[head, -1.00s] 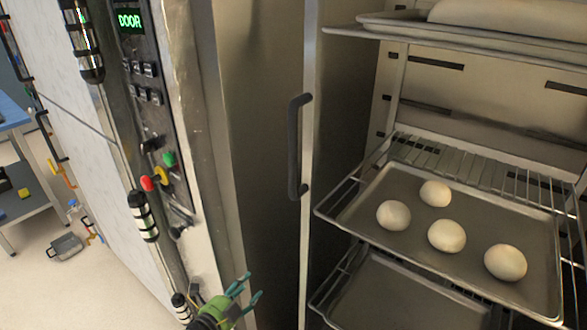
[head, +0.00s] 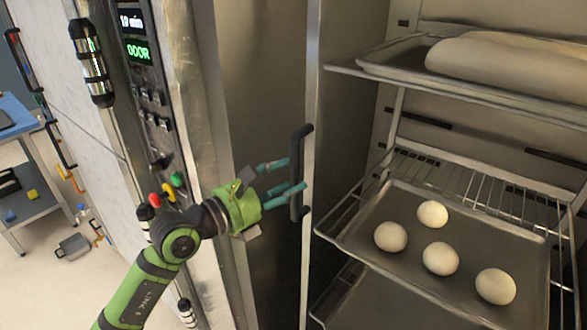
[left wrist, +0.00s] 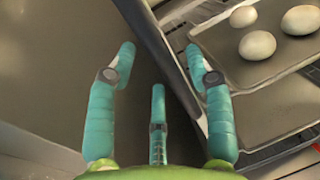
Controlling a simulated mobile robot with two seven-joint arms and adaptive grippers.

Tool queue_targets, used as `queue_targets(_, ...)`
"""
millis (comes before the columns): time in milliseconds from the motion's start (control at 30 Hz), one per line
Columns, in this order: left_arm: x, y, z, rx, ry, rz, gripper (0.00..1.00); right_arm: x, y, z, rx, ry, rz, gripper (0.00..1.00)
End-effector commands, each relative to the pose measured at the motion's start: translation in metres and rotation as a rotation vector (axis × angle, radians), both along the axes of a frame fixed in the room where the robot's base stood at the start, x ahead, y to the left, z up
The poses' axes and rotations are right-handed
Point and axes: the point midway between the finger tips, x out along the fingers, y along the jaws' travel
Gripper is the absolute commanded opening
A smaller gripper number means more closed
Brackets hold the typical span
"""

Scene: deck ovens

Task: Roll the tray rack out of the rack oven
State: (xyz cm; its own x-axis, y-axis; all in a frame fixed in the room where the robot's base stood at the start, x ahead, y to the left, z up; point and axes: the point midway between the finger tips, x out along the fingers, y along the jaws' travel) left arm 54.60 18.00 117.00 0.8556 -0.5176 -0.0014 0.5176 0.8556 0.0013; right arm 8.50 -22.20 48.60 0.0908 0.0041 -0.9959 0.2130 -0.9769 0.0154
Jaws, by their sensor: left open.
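The tray rack (head: 308,230) stands inside the open oven chamber at the right of the head view. Its black vertical handle (head: 296,172) is on its left upright post. Trays sit on its shelves: a lower tray (head: 440,285) holds several round dough balls, and an upper tray (head: 400,62) holds a long loaf. My left gripper (head: 284,176) is open, with its teal fingers at the handle's left side. In the left wrist view, a dark bar, likely the handle (left wrist: 165,60), runs between the open fingers; contact is unclear. My right gripper is not in view.
The oven's control panel (head: 140,85) with a green display and buttons is left of the chamber. A shelf cart (head: 35,195) and a grey item (head: 73,246) on the floor are at the far left. The oven wall (head: 255,90) lies close beside my gripper.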

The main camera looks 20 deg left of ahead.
Motion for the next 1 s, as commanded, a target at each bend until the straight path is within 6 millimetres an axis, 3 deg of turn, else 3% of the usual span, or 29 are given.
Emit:
queue_targets(200,0.02,-0.012,0.001,-0.002,0.0,0.0,0.52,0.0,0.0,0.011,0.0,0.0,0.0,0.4)
queue_targets(500,0.022,-0.014,0.0,-0.002,-0.001,-0.001,0.52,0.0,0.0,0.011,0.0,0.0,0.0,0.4)
queue_targets(533,0.022,-0.014,0.0,-0.003,-0.001,-0.001,0.44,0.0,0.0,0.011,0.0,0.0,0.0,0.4)
queue_targets(633,0.022,-0.014,0.0,-0.002,0.0,-0.001,0.04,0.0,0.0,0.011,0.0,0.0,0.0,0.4)
queue_targets(667,0.022,-0.014,0.0,-0.002,0.0,-0.001,0.0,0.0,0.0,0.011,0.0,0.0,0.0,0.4)
queue_targets(1000,0.022,-0.014,0.0,-0.002,0.0,-0.001,0.0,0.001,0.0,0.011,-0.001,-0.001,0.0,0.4)
